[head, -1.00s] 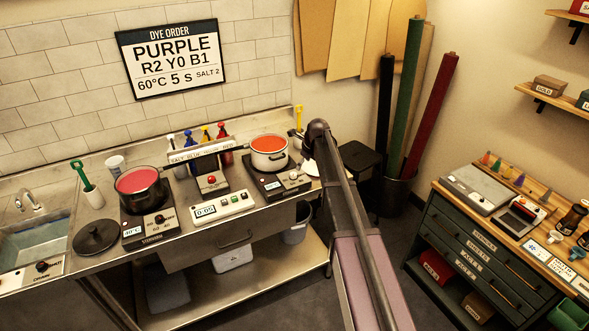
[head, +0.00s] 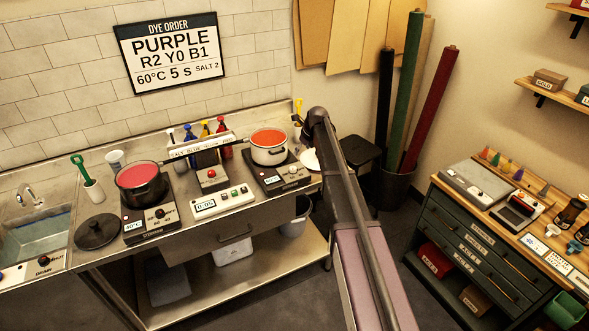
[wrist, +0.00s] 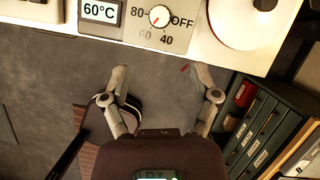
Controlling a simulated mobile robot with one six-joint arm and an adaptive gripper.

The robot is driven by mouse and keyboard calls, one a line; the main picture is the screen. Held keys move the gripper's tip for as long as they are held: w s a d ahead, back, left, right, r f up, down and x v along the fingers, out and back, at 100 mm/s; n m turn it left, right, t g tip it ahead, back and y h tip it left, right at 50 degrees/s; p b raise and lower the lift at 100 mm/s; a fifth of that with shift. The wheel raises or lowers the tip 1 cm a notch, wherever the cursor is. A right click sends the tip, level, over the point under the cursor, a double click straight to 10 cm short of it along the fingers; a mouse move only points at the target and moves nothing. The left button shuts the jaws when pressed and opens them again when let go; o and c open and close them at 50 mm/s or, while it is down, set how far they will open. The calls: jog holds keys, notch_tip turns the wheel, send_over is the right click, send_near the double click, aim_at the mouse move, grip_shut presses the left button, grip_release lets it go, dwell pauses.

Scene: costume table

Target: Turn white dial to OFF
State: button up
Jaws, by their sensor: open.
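The white dial (wrist: 160,16) is on the front panel of the right hot plate (wrist: 178,40), at the top of the wrist view. The labels 80, 60, 40 and OFF surround it, with OFF on its right. In the head view the dial (head: 291,170) is small on that hot plate. My gripper (wrist: 161,78) is open and empty. Its fingertips are apart from the panel, below the dial in the wrist view. My arm hides the gripper in the head view.
A pot of orange-red liquid (head: 268,147) stands on the same hot plate. Open floor lies in front of the counter; a dark drawer cabinet (head: 480,260) stands right.

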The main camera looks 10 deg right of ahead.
aim_at(294, 168)
jog(key=shift+b+x, duration=5.9)
jog(key=shift+x, duration=0.7)
jog(key=shift+w, duration=0.1)
grip_shut()
